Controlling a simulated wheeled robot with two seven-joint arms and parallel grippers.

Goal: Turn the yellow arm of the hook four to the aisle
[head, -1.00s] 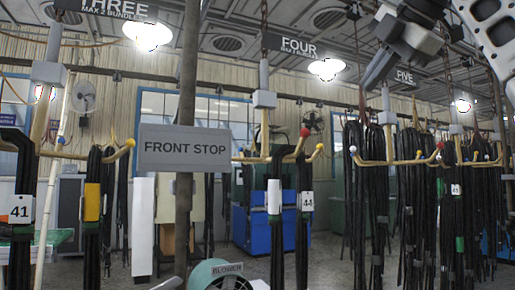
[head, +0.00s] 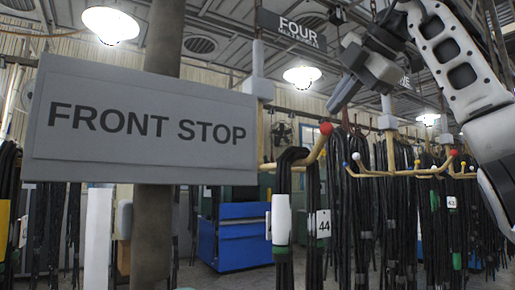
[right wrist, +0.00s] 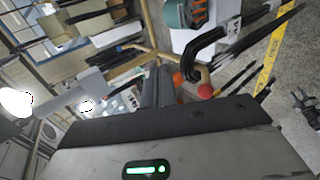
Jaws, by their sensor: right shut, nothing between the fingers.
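Hook four hangs under the FOUR sign (head: 290,28), its grey box (head: 258,88) partly behind the FRONT STOP sign. A tan hook arm (head: 314,150) with a red ball (head: 326,128) points toward me and carries black hoses. I cannot make out its yellow ball in the head view. My right gripper (head: 338,98) is shut and empty, above and right of the red ball in the picture. My left gripper is not in view.
The FRONT STOP sign (head: 145,125) on a post (head: 155,225) fills the left foreground. Hoses with tag 44 (head: 322,223) hang from hook four. Hook five's hoses (head: 400,205) hang to the right. A blue cabinet (head: 240,235) stands behind.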

